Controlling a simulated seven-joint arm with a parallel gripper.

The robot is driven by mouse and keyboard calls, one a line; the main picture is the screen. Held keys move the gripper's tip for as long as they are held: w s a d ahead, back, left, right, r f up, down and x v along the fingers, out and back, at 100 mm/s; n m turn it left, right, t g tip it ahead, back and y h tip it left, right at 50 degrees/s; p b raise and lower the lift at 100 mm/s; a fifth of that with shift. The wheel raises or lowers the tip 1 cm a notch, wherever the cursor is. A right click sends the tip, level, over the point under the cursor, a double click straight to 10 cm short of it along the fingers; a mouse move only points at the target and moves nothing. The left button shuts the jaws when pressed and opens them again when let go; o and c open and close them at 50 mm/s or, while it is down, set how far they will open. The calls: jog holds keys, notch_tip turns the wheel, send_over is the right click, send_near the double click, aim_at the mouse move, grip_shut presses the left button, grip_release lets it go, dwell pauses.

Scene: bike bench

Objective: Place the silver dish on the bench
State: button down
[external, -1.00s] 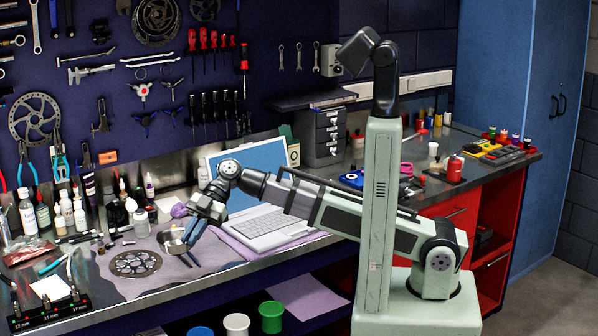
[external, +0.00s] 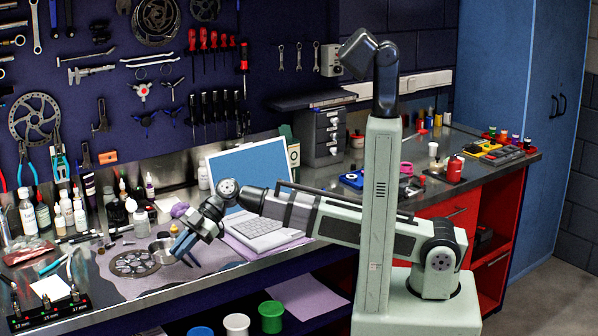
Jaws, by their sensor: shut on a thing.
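The silver dish (external: 161,251) is a small round metal bowl on the left part of the bench (external: 262,253), over the grey-purple mat and just right of the chainring. It looks nearly upright, with its opening facing up. My gripper (external: 179,250) points down at the dish's right side and is shut on its rim. The fingers hide that side of the dish. I cannot tell whether its base touches the mat.
A round chainring (external: 134,263) lies left of the dish. An open laptop (external: 255,205) stands to the right, close to my arm. Bottles (external: 142,222) stand behind. The mat's front part (external: 150,285) is clear.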

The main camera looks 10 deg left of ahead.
jog(key=shift+f, duration=2)
jog(key=shift+f, duration=0.1)
jog(key=c, duration=1.2)
grip_release()
jog(key=v, duration=1.2)
